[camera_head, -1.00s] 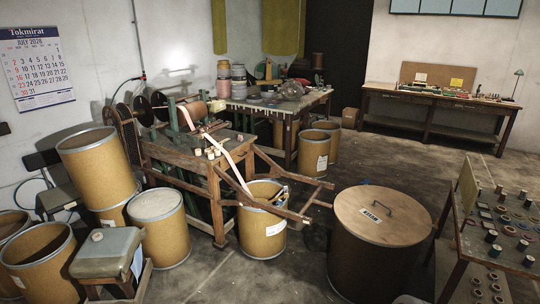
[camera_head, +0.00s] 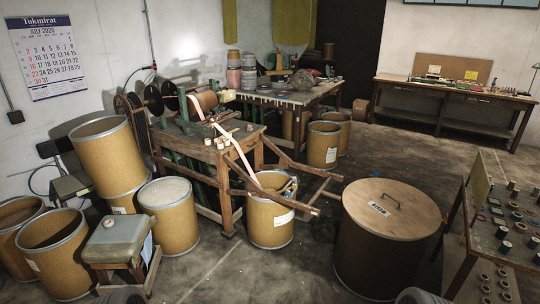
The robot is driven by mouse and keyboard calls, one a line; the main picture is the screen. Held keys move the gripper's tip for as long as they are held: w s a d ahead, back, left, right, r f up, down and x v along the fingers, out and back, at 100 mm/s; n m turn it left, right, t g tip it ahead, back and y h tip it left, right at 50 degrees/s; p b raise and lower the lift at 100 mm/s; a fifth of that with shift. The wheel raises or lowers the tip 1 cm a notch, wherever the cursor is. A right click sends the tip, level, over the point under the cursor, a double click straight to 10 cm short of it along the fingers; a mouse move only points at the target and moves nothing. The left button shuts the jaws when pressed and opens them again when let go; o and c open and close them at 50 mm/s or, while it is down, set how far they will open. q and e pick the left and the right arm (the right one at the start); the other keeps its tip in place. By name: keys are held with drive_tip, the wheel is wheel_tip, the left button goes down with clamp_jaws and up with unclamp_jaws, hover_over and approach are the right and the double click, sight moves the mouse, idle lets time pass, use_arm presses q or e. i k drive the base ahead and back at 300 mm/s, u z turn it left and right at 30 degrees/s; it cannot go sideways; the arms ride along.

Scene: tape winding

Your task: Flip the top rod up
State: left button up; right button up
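The tape-winding machine stands on a wooden bench (camera_head: 196,158) left of centre. A brown roll (camera_head: 204,102) sits on top of it, beside a green upright (camera_head: 184,104). A pale tape (camera_head: 240,152) slopes down from the machine to an open drum (camera_head: 270,222). Long wooden bars (camera_head: 300,168) stick out from the bench to the right, near that drum. Which part is the top rod I cannot tell at this size. Neither gripper shows; only dark rounded pieces, probably of my arms, show at the bottom edge.
A lidded drum (camera_head: 388,238) stands front right, beside a sloped table (camera_head: 505,240) of small rolls. Another workbench (camera_head: 445,96) stands at the back right. Open floor lies between the front drums.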

sight(217, 82)
drive_tip(key=u, duration=0.15)
drive_tip(key=i, duration=1.25)
drive_tip(key=u, duration=0.25)
drive_tip(key=i, duration=2)
drive_tip(key=u, duration=0.05)
